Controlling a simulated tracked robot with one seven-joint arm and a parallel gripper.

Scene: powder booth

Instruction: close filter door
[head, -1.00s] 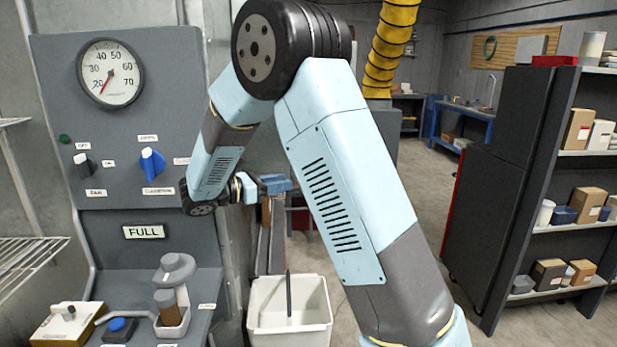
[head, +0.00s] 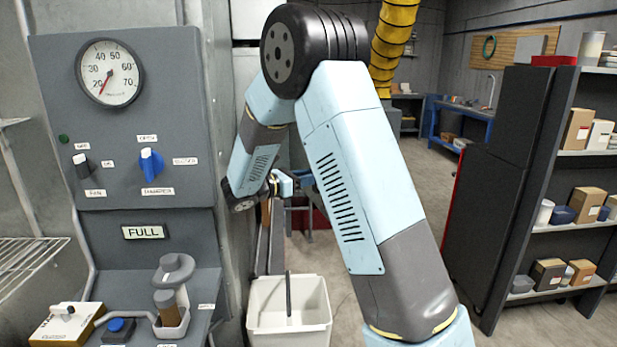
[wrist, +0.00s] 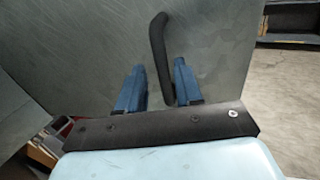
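The filter door looks to be the flat grey metal panel (wrist: 85,45) that fills most of the wrist view. A dark bar handle (wrist: 158,45) with a bent upper end stands on it. My gripper (wrist: 154,78) has its two blue fingers apart, one on each side of the handle's lower part. The handle is closer to the right finger, and a gap shows on the left. I cannot tell if the right finger touches it. In the head view my arm hides most of the gripper, and I cannot make out the door clearly.
A grey control panel (head: 125,200) with a gauge and knobs stands at left. A white bin (head: 265,315) sits on the floor below my arm. A dark cabinet (head: 500,190) and stocked shelves (head: 570,230) stand at right. Floor between bin and cabinet is open.

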